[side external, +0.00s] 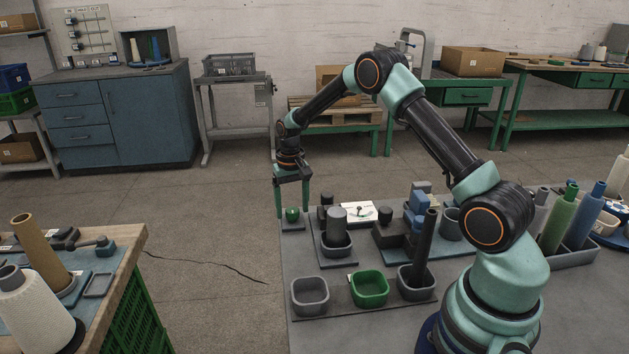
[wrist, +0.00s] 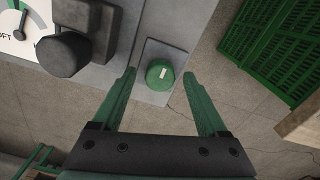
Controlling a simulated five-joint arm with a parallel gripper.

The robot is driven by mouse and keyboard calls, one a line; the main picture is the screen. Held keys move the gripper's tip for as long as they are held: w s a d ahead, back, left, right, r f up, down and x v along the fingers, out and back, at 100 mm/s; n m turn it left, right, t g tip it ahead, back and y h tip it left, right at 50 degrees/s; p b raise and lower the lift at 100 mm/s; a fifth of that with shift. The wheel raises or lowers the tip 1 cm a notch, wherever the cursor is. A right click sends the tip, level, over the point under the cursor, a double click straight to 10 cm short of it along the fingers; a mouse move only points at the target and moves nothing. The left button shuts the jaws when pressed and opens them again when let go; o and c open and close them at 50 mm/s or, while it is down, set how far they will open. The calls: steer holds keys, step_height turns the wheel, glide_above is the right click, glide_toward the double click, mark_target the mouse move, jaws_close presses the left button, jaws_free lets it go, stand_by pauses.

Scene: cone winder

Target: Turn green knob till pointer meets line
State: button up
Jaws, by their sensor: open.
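The green knob (side external: 292,214) sits on a small grey plate at the table's far left corner. In the wrist view the green knob (wrist: 158,76) shows a short white mark on its top. My gripper (side external: 292,208) points down over it, open, with a finger on either side. In the wrist view the fingertips of my gripper (wrist: 160,73) stand apart from the knob, with gaps on both sides. A white dial card (side external: 359,211) with a dark pointer stands right of the knob.
A dark block with a rounded end (wrist: 68,50) stands beside the knob's plate. Grey cups and a green cup (side external: 369,287) stand on the table's front. A dark upright rod (side external: 424,245) is nearby. Open floor lies left of the table.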

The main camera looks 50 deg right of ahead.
mark_target(292, 210)
jaws_close()
steer(key=shift+n, duration=2.2)
jaws_free()
step_height(292, 210, up, 12)
steer(key=shift+r, duration=0.15)
